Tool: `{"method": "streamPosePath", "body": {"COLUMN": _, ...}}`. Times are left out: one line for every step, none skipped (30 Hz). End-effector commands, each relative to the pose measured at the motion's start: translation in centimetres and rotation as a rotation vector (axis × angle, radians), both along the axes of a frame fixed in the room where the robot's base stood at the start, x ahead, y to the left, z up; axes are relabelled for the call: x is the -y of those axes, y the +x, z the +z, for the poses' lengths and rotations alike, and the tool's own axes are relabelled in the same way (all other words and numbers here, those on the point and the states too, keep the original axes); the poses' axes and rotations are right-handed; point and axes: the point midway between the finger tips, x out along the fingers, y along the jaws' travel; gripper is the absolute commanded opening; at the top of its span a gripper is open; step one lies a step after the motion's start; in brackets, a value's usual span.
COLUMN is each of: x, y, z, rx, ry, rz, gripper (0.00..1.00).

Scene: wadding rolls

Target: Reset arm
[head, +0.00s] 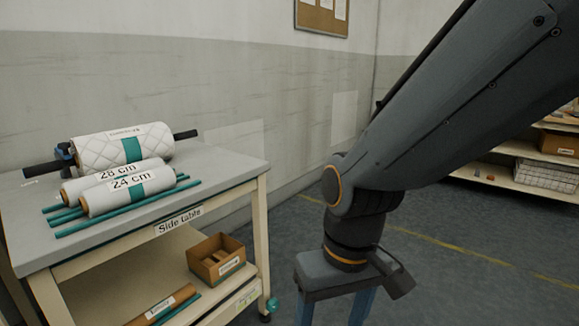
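My arm (450,110) reaches in from the upper right and bends down at a joint. My gripper (334,310) hangs below it at the bottom of the head view, pointing down. Its two blue fingers stand apart with floor showing between them, and nothing is seen in the gap. The fingertips are cut off by the lower edge of the picture. The gripper is to the right of the side table (235,172), apart from it.
On the table lie a large quilted roll (100,150) on a dark bar, white rolls marked 28 cm (75,189) and 24 cm (100,203), and teal rods (75,230). A cardboard box (215,258) sits on its lower shelf. Shelving (500,180) stands right; floor between is clear.

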Motion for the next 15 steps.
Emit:
{"method": "streamPosePath", "body": {"x": 0.8, "y": -0.2, "z": 1.8, "rx": -0.003, "ry": -0.005, "rz": -0.021, "gripper": 0.65}}
{"method": "streamPosePath", "body": {"x": 1.2, "y": -0.2, "z": 2.3, "rx": -0.004, "ry": -0.008, "rz": -0.033, "gripper": 0.65}}
{"method": "streamPosePath", "body": {"x": 1.7, "y": -0.2, "z": 3.0, "rx": -0.005, "ry": -0.012, "rz": -0.047, "gripper": 0.65}}
{"method": "streamPosePath", "body": {"x": 2.1, "y": -0.2, "z": 3.5, "rx": -0.006, "ry": -0.015, "rz": -0.058, "gripper": 0.65}}
{"method": "streamPosePath", "body": {"x": 2.5, "y": -0.2, "z": 4.1, "rx": -0.006, "ry": -0.016, "rz": -0.069, "gripper": 0.65}}
{"method": "streamPosePath", "body": {"x": 3.0, "y": -0.2, "z": 4.8, "rx": -0.007, "ry": -0.020, "rz": -0.084, "gripper": 0.65}}
{"method": "streamPosePath", "body": {"x": 3.4, "y": -0.2, "z": 5.3, "rx": -0.009, "ry": -0.022, "rz": -0.094, "gripper": 0.65}}
{"method": "streamPosePath", "body": {"x": 3.8, "y": -0.3, "z": 5.8, "rx": -0.010, "ry": -0.025, "rz": -0.105, "gripper": 0.65}}
{"method": "streamPosePath", "body": {"x": 4.4, "y": -0.3, "z": 6.6, "rx": -0.011, "ry": -0.029, "rz": -0.119, "gripper": 0.65}}
{"method": "streamPosePath", "body": {"x": 4.8, "y": -0.4, "z": 7.1, "rx": -0.012, "ry": -0.031, "rz": -0.130, "gripper": 0.65}}
{"method": "streamPosePath", "body": {"x": 5.2, "y": -0.4, "z": 7.6, "rx": -0.013, "ry": -0.034, "rz": -0.141, "gripper": 0.65}}
{"method": "streamPosePath", "body": {"x": 5.8, "y": -0.5, "z": 8.3, "rx": -0.014, "ry": -0.037, "rz": -0.155, "gripper": 0.65}}
{"method": "streamPosePath", "body": {"x": 6.2, "y": -0.6, "z": 8.8, "rx": -0.016, "ry": -0.039, "rz": -0.166, "gripper": 0.65}}
{"method": "streamPosePath", "body": {"x": 6.6, "y": -0.6, "z": 9.4, "rx": -0.017, "ry": -0.041, "rz": -0.176, "gripper": 0.65}}
{"method": "streamPosePath", "body": {"x": 7.2, "y": -0.8, "z": 10.1, "rx": -0.019, "ry": -0.044, "rz": -0.191, "gripper": 0.65}}
